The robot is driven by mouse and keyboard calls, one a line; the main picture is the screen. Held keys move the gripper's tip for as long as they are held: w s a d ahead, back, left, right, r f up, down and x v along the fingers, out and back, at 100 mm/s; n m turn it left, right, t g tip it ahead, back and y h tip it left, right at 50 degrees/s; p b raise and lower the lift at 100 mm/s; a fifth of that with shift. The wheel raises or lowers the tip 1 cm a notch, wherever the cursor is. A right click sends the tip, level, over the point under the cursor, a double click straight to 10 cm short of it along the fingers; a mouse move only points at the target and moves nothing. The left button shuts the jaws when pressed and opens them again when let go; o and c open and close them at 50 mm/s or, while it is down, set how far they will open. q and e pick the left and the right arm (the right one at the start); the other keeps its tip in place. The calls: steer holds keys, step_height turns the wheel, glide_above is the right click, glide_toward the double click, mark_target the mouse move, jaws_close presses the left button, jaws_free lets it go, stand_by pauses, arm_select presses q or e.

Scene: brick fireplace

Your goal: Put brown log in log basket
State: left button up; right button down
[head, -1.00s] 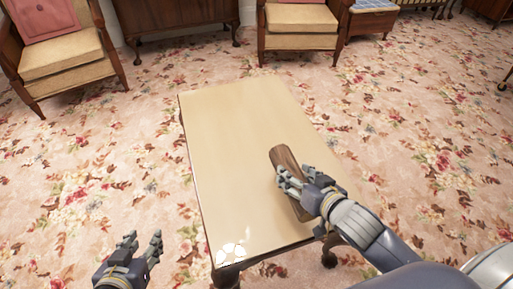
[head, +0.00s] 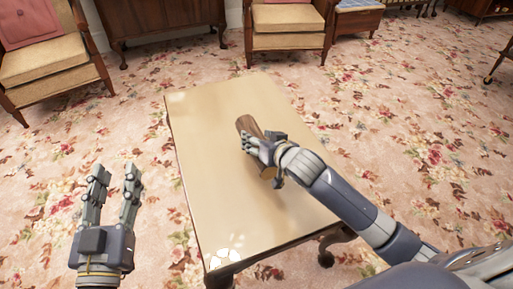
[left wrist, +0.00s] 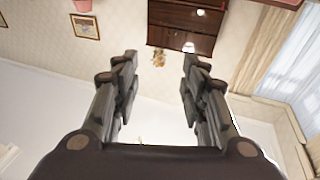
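The brown log (head: 245,124) is over the middle of the cream-topped table (head: 205,160). My right gripper (head: 256,147) is across the log with its fingers closed around it, hiding its middle; the log's lower end shows below the hand. I cannot tell whether the log is lifted clear of the tabletop. My left gripper (head: 115,185) is open and empty, to the left of the table. Its two spread fingers also show in the left wrist view (left wrist: 157,85) with nothing between them. No log basket is visible in any view.
Two cushioned armchairs (head: 50,62) (head: 288,25) and a dark wooden cabinet (head: 160,22) stand beyond the table. Flowered carpet around the table is open. The left wrist view shows a tilted wall with a dark cabinet (left wrist: 182,27) and curtains (left wrist: 258,50).

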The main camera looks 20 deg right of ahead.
steer(key=shift+w, duration=0.45)
step_height(320, 180, down, 3)
steer(key=shift+w+a+f+b, duration=0.1)
steer(key=shift+w+f+b, duration=0.05)
steer(key=shift+b, duration=0.95)
arm_select(q)
steer(key=s+r+t+h, duration=0.2)
steer(key=s+r+t, duration=0.3)
steer(key=r, duration=0.4)
steer(key=shift+r+t, duration=0.35)
steer(key=shift+t, duration=0.15)
arm_select(e)
steer(key=shift+f, duration=0.2)
steer(key=c, duration=0.6)
jaws_free()
steer(key=shift+c, duration=0.2)
